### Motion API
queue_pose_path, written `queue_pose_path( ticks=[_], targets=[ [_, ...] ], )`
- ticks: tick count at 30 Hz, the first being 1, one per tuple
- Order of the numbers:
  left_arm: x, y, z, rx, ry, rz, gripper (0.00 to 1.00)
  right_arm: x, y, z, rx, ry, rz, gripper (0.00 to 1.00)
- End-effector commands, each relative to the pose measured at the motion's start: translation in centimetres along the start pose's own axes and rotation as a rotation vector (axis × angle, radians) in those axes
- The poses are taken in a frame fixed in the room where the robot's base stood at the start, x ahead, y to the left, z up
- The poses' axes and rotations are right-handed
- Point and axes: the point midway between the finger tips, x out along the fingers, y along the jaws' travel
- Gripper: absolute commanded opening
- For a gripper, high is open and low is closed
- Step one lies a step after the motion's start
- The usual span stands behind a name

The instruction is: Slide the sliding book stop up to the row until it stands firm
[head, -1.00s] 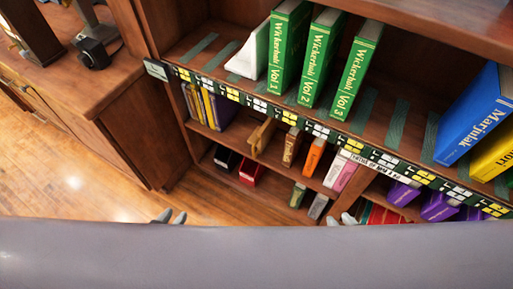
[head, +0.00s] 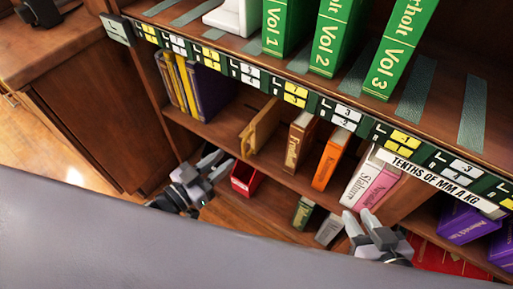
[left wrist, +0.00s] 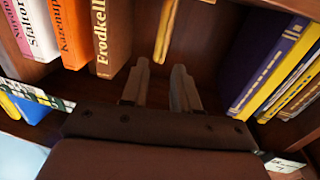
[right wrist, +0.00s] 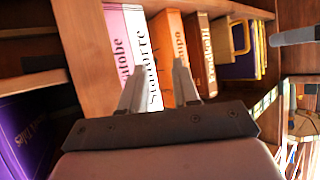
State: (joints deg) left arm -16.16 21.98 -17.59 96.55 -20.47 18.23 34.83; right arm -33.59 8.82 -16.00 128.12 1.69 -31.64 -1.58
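A light wooden piece (head: 262,125), which looks like the sliding book stop, stands on the middle shelf. It also shows in the left wrist view (left wrist: 167,30) and right wrist view (right wrist: 240,38). A gap separates it from the row on its right: a brown book (head: 299,138), an orange book (head: 331,160), a white book (head: 361,180) and a pink book (head: 382,188). My left gripper (head: 216,165) is open and empty, in front of and below the stop. My right gripper (head: 360,220) is open and empty, in front of the row's right end.
Purple and yellow books (head: 205,90) stand left of the stop. A white bookend (head: 232,17) and green books (head: 332,35) are on the shelf above, behind a labelled edge strip (head: 245,74). A red box (head: 245,178) sits below. A wooden cabinet (head: 85,110) is at left.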

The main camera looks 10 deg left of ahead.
Motion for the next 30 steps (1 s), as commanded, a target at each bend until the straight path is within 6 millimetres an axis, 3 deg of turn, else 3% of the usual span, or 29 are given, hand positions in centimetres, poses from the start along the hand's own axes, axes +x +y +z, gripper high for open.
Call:
queue_pose_path(
  ticks=[7,21,30],
  targets=[
    [1.1,0.1,0.5,0.002,0.016,0.022,0.30,0.4,-0.3,0.3,0.006,0.008,-0.011,0.31],
    [6.8,0.2,0.4,0.002,0.015,0.021,0.30,1.3,-1.1,0.4,0.058,0.028,-0.053,0.31],
    [7.4,0.2,0.4,0.002,0.012,0.019,0.30,1.3,-1.2,0.3,0.065,0.029,-0.059,0.31]
  ],
)
